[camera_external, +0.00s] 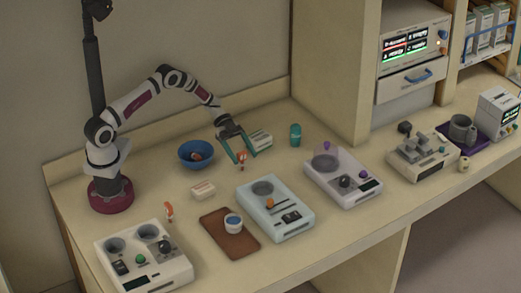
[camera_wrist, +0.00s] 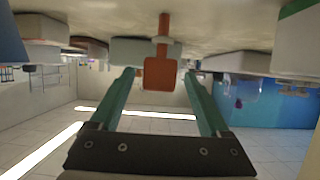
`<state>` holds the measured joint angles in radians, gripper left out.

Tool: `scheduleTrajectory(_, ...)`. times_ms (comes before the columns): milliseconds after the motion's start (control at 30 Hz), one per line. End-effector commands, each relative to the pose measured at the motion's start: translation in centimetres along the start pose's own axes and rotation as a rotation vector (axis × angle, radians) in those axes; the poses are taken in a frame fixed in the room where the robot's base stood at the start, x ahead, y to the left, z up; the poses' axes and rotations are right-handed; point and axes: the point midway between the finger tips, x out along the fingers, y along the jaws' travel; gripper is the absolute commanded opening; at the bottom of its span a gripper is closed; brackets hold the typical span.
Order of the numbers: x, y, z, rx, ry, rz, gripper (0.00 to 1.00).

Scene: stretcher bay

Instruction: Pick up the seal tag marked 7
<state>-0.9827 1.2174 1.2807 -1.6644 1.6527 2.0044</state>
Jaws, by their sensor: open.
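An orange-red tag (camera_external: 241,158) stands at my gripper, near the back middle of the counter. In the wrist view the same orange tag (camera_wrist: 160,74) has a square plate and a narrow stem, and it appears between the fingertips or just past them, with gaps at both sides. A second orange-and-white tag (camera_external: 168,211) stands at the left, behind the two-well device. No number is readable on either tag, so I cannot tell which is marked 7. My gripper (camera_external: 250,158) is open and low over the counter; its teal fingers also show in the wrist view (camera_wrist: 160,75).
A white box (camera_external: 260,139) lies close beside my gripper, and a blue bowl (camera_external: 182,156) stands to its left. A teal bottle (camera_external: 295,135), another small white box (camera_external: 203,190), a pale blue device (camera_external: 283,225) and a brown tray (camera_external: 241,247) stand around. Bare counter lies between them.

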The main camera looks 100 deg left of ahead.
Motion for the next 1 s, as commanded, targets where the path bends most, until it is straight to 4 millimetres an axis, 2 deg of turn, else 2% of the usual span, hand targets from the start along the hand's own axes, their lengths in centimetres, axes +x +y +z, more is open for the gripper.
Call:
scheduleTrajectory(33,1.1,0.2,-0.1,0.0,0.0,0.004,0.8)
scheduleTrajectory(133,2.5,0.2,-0.1,0.001,0.0,0.004,0.8)
scheduleTrajectory(367,2.9,0.1,-0.1,0.0,-0.001,0.0,0.8)
scheduleTrajectory(467,2.9,0.1,-0.1,0.0,-0.001,0.001,0.66)
scheduleTrajectory(833,2.9,0.1,-0.1,0.0,-0.001,0.001,0.0)
scheduleTrajectory(1000,2.9,0.1,-0.1,0.0,-0.001,0.001,0.0)
